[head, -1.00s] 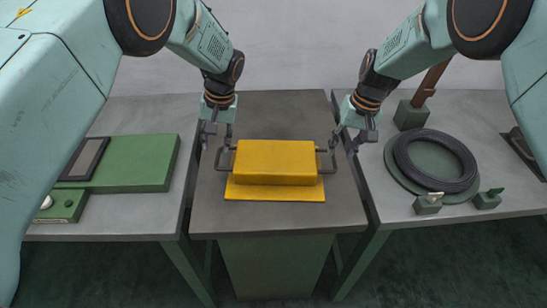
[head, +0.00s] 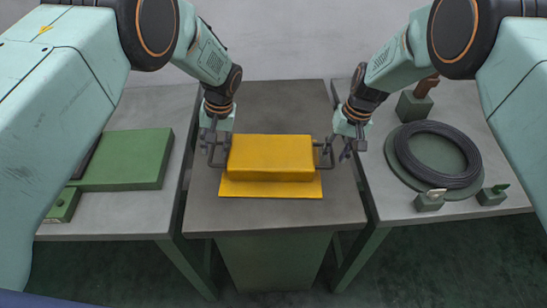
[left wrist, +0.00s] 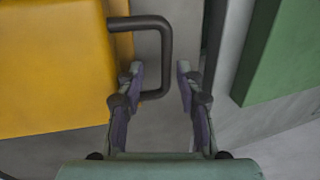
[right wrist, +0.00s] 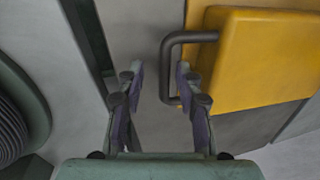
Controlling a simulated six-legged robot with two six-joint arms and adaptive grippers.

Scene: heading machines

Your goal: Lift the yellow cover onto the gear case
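The yellow cover (head: 270,155) sits on the middle grey table, with a dark bar handle on each side. My left gripper (head: 213,146) is open at the cover's left handle. In the left wrist view the left handle's (left wrist: 166,60) outer bar lies between the open fingertips (left wrist: 160,75). My right gripper (head: 344,146) is open at the right handle. In the right wrist view the right handle's (right wrist: 168,68) outer bar lies between the open fingertips (right wrist: 160,75). Neither gripper is closed on its handle. I cannot make out a gear case for certain.
A green panel (head: 125,160) lies on the left table. On the right table are a coiled black cable ring (head: 400,158) on a green disc, small green blocks (head: 429,201) and a post base (head: 413,106). Gaps separate the tables. The middle table's back is clear.

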